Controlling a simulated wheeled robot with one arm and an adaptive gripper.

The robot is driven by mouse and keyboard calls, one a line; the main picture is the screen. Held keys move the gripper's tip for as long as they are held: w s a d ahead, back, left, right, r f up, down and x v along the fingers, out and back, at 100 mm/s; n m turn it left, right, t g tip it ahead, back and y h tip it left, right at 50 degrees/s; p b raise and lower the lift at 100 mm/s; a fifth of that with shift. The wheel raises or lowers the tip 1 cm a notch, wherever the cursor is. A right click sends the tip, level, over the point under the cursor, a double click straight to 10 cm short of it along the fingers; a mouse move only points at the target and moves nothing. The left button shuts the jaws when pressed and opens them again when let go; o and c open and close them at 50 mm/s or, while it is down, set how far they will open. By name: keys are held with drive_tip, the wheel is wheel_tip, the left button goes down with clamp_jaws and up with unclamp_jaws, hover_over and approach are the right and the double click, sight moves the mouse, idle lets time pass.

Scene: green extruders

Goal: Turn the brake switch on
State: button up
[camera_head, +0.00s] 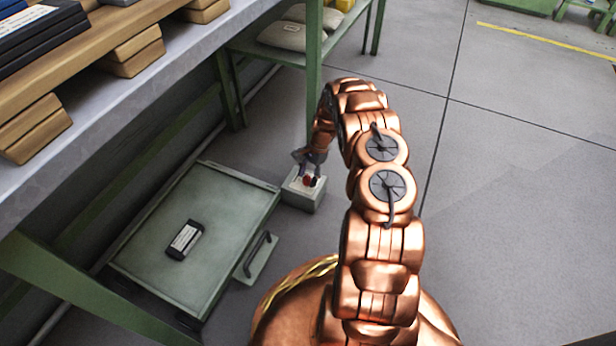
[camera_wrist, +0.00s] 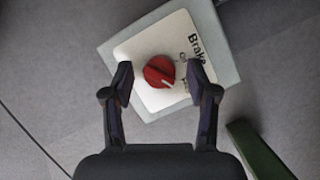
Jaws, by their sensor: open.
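The brake switch is a red rotary knob (camera_wrist: 159,71) with a white pointer line, on a white plate with the printed word "Brake" (camera_wrist: 150,50). The plate is on top of a small grey box (camera_head: 304,193) standing on the floor. In the wrist view the pointer line faces the lower right; the smaller print is partly hidden by a finger. My gripper (camera_wrist: 160,85) is open, with one finger on each side of the knob and a gap at both sides. In the head view the knob (camera_head: 309,180) shows just below my gripper (camera_head: 310,160).
A green flat cart (camera_head: 215,215) with a handle and a small black-and-white item (camera_head: 185,240) stands left of the box. A workbench (camera_head: 180,65) overhangs the left, with green legs. A green post (camera_head: 314,60) rises behind the box. The floor to the right is clear.

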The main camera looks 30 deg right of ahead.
clamp_jaws()
idle(0.3)
drive_tip(key=shift+r+n+p, duration=0.15)
drive_tip(key=shift+n+p, duration=0.15)
drive_tip(key=shift+p, duration=0.3)
drive_tip(key=n+g+p, duration=0.1)
drive_tip(key=p, duration=0.1)
drive_tip(key=shift+w+a+r+n+p, duration=0.1)
drive_tip(key=shift+n+p, duration=0.2)
drive_tip(key=shift+p, duration=0.05)
drive_tip(key=n+h+p, duration=0.1)
drive_tip(key=n+p, duration=0.1)
drive_tip(key=shift+n+g, duration=0.3)
drive_tip(key=shift+g, duration=0.1)
drive_tip(key=shift+n, duration=0.5)
drive_tip(key=n+g+p, duration=0.1)
drive_tip(key=n, duration=0.1)
drive_tip(key=shift+n+h+p, duration=0.3)
drive_tip(key=shift+h, duration=0.1)
drive_tip(key=shift+f+n+g+h+p, duration=0.2)
drive_tip(key=shift+n+h+p, duration=0.15)
drive_tip(key=shift+n, duration=0.55)
drive_tip(key=shift+f+n+g+h+p, duration=0.1)
drive_tip(key=shift+n+g+h+p, duration=0.2)
drive_tip(key=shift+n, duration=0.6)
